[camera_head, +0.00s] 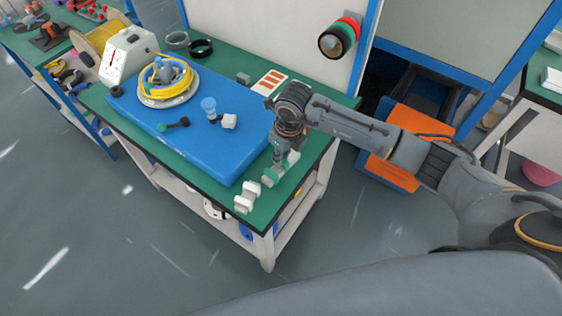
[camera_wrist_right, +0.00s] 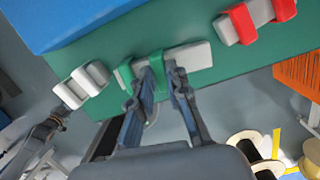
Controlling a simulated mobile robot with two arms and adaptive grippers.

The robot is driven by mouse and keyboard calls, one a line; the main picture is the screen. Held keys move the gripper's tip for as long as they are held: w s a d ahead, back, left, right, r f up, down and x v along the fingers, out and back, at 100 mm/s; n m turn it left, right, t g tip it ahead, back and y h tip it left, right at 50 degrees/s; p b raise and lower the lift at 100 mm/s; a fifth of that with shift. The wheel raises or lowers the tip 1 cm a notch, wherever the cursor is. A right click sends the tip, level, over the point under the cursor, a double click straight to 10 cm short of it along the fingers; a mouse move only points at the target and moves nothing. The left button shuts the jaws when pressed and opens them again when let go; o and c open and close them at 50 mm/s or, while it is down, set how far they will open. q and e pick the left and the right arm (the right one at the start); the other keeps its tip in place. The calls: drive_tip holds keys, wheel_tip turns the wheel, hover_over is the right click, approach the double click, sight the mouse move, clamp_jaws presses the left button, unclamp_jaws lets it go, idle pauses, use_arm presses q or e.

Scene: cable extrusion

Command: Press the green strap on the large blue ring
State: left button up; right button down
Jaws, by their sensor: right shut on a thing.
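The green strap (camera_wrist_right: 156,60), a green clip with two bands, sits on a pale grey block (camera_wrist_right: 195,57) at the table's edge. It also shows in the head view (camera_head: 270,177). My right gripper (camera_wrist_right: 164,72) points down at it and is shut on one green band. In the head view my right gripper (camera_head: 278,160) covers part of the block. I cannot pick out a large blue ring for sure; a yellow cable coil (camera_head: 180,93) with blue parts inside lies on the blue mat (camera_head: 185,135).
A white strap (camera_wrist_right: 82,84) stands left of the green one, a red strap (camera_wrist_right: 243,22) right of it. Floor lies beyond the green tabletop's edge.

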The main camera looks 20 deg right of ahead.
wheel_tip(320, 180, up, 7)
drive_tip(key=p, duration=0.3)
drive_tip(key=shift+f+p, duration=0.2)
drive_tip(key=shift+p, duration=0.2)
